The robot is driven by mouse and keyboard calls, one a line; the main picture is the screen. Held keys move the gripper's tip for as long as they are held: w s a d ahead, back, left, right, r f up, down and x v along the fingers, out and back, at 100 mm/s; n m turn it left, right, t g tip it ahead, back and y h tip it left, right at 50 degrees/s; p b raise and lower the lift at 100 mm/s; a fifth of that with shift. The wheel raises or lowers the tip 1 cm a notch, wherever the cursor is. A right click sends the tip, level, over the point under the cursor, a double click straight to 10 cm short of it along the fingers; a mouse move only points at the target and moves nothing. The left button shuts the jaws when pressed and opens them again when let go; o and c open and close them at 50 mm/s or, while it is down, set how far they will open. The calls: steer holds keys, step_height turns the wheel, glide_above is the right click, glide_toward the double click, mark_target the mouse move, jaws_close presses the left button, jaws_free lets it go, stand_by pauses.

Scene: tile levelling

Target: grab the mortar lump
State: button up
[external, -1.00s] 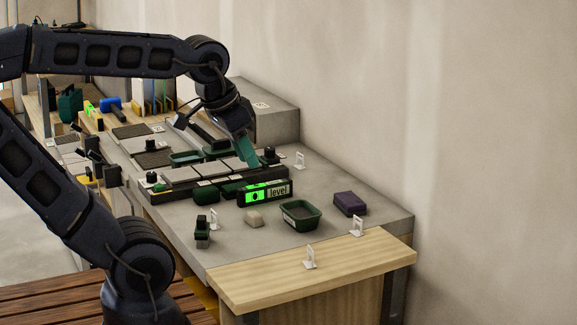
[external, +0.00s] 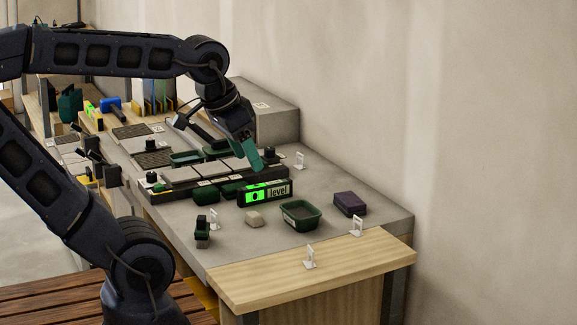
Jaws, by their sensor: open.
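A small pale beige lump (external: 254,219), which looks like the mortar lump, lies on the grey worktop in front of the level, left of a green tub. My gripper (external: 251,166) is open, with green fingers pointing down. It is above the far side of the tile row, behind the level and well away from the lump. The gap between the fingers is hard to see from this side. Nothing shows held in it.
The black level (external: 279,192) with a lit green display lies between gripper and lump. A green tub (external: 301,214), a purple block (external: 350,203) and several white upright markers stand nearby. The worktop (external: 330,180) at the right is mostly clear.

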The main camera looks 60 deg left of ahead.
steer(key=shift+w, duration=0.1)
steer(key=w+a+f+n+g, duration=0.1)
steer(key=w+a+f+n, duration=0.1)
steer(key=w+a+n, duration=0.5)
steer(key=n+g, duration=0.4)
steer(key=n, duration=0.7)
glide_above(254, 213)
step_height(254, 213, down, 18)
steer(key=f, duration=0.5)
steer(key=shift+w+a, duration=0.3)
steer(key=shift+s+d+f, duration=0.15)
steer(key=shift+d+f, duration=0.05)
steer(key=shift+f, duration=0.95)
steer(key=shift+s+d+f, duration=0.1)
steer(key=shift+d+f, duration=0.05)
steer(key=shift+f, duration=1.75)
